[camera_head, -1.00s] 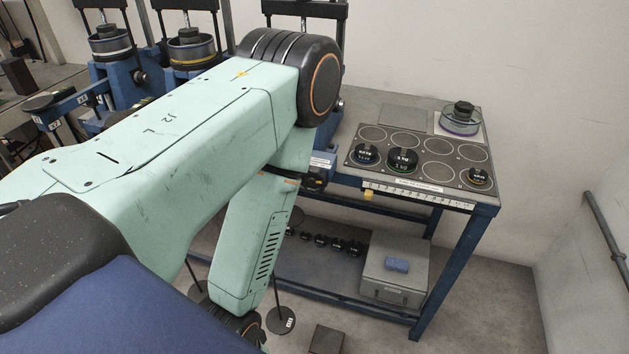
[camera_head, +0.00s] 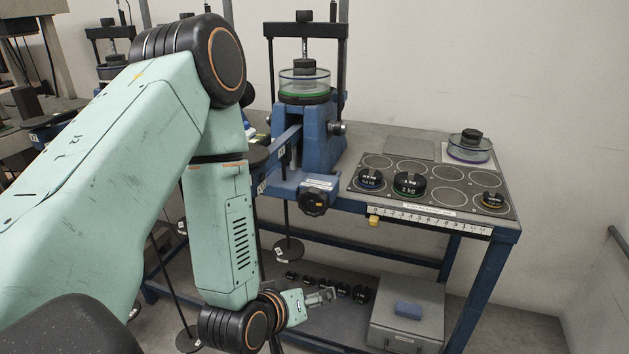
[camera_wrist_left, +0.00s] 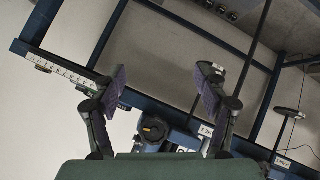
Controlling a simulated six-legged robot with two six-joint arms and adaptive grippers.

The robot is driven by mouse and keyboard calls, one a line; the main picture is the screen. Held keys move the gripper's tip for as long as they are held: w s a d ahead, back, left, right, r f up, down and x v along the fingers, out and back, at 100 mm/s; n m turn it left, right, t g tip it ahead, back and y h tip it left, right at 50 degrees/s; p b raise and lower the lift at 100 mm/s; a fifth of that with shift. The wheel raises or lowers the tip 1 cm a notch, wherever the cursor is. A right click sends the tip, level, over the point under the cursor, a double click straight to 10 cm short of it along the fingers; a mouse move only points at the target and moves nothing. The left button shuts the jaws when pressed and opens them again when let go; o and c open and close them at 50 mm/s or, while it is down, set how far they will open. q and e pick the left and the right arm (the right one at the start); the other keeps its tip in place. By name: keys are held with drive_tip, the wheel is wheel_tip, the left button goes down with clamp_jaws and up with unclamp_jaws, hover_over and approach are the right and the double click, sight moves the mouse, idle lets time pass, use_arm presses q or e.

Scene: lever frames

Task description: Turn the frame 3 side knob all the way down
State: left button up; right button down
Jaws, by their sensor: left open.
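The nearest lever frame (camera_head: 318,145) is blue with a black upright and a green-ringed clear dish on top. I cannot read a frame number on it. A dark side knob (camera_head: 338,128) is on its right side. A black lobed knob (camera_head: 313,203) is on its front, below a white label. My left gripper (camera_head: 324,297) is open and empty, low in front of the bench and below both knobs. My right gripper is not in view.
On the bench to the right are a panel (camera_head: 440,172) with several black weights and a clear dish (camera_head: 469,147). A ruler strip (camera_head: 425,219) runs along the front edge. Below are a grey box (camera_head: 407,325) and a hanging weight rod (camera_head: 288,248). Floor at right is clear.

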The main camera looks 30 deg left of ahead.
use_arm(q)
drive_tip(key=shift+o, duration=0.7)
drive_tip(key=w+a+r+n+t+y+b, duration=0.1)
drive_tip(key=w+a+r+n+t+b, duration=0.1)
drive_tip(key=w, duration=0.3)
drive_tip(key=shift+a+r+n+t+b, duration=0.25)
drive_tip(key=shift+a+n+t+b, duration=0.15)
drive_tip(key=shift+a+t+b, duration=0.4)
drive_tip(key=n+t+y+b, duration=0.2)
drive_tip(key=n+t+b, duration=0.1)
drive_tip(key=b, duration=0.1)
approach(311, 204)
wheel_tip(311, 204, down, 2)
drive_tip(key=w, duration=0.3)
drive_tip(key=shift+w+a+r+n+t+y+b, duration=0.15)
drive_tip(key=shift+w+a+r+n+b, duration=0.1)
drive_tip(key=shift+w, duration=0.25)
drive_tip(key=shift+w+a+r+n+t+y+b, duration=0.15)
drive_tip(key=shift+w+a+r, duration=0.1)
drive_tip(key=shift+w, duration=0.3)
drive_tip(key=b+x, duration=0.1)
drive_tip(key=x, duration=0.4)
drive_tip(key=shift+w+d+r, duration=0.15)
drive_tip(key=shift+r, duration=0.05)
drive_tip(key=shift+w+f, duration=0.1)
drive_tip(key=shift+w, duration=0.05)
drive_tip(key=shift+c, duration=1)
drive_tip(key=c, duration=1.4)
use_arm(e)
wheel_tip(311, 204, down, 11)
